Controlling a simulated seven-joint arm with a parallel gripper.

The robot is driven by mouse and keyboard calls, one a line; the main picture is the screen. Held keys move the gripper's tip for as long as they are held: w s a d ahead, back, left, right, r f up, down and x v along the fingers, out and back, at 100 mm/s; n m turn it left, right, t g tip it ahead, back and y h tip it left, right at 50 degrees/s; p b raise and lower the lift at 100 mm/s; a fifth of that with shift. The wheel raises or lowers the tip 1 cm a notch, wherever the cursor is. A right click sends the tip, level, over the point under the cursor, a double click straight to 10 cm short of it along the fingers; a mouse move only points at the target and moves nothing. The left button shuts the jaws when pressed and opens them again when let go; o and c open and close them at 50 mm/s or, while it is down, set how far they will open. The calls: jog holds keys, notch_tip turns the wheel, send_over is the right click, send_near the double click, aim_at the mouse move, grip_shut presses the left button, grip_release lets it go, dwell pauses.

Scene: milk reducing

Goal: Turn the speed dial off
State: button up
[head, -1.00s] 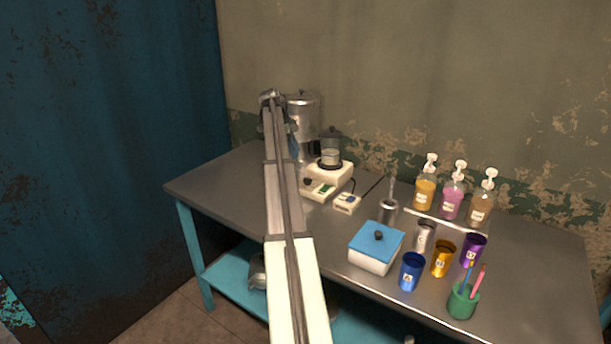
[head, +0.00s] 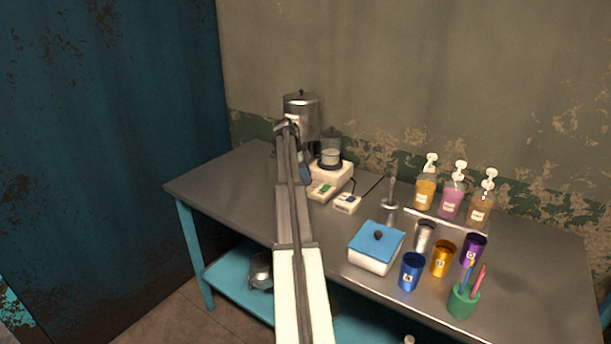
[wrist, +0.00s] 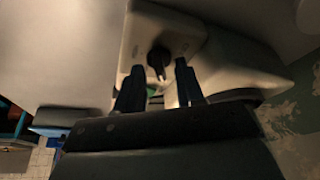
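In the wrist view, a black dial (wrist: 158,60) sits on the pale panel of the device (wrist: 138,38). My gripper (wrist: 157,66) has its two dark fingers apart, one on either side of the dial. I cannot tell whether either finger touches it. In the head view, my arm and gripper (head: 306,174) hide the dial's area.
A metal urn (head: 301,110) stands behind my wrist. A small white box (head: 347,204) is right of the base. A blue-lidded container (head: 376,243), coloured cups (head: 443,260), a green pen holder (head: 463,302) and pump bottles (head: 452,198) fill the right side. The table's left part (head: 225,190) is clear.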

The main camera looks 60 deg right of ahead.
grip_shut()
dwell(0.3)
jog(key=shift+a+n, duration=0.1)
jog(key=shift+n, duration=0.2)
jog(key=shift+s+a+n+t+h, duration=0.15)
jog(key=shift+n+t+h, duration=0.2)
jog(key=shift+n, duration=0.55)
jog(key=n+t+h, duration=0.1)
jog(key=n, duration=0.2)
jog(key=shift+s+n, duration=0.1)
jog(key=shift+n, duration=0.2)
jog(key=n+t, duration=0.1)
jog(key=n, duration=0.2)
jog(key=n+t, duration=0.1)
jog(key=n, duration=0.1)
jog(key=shift+s+n+h, duration=0.15)
jog(key=shift+n+h, duration=0.2)
jog(key=shift+n, duration=0.05)
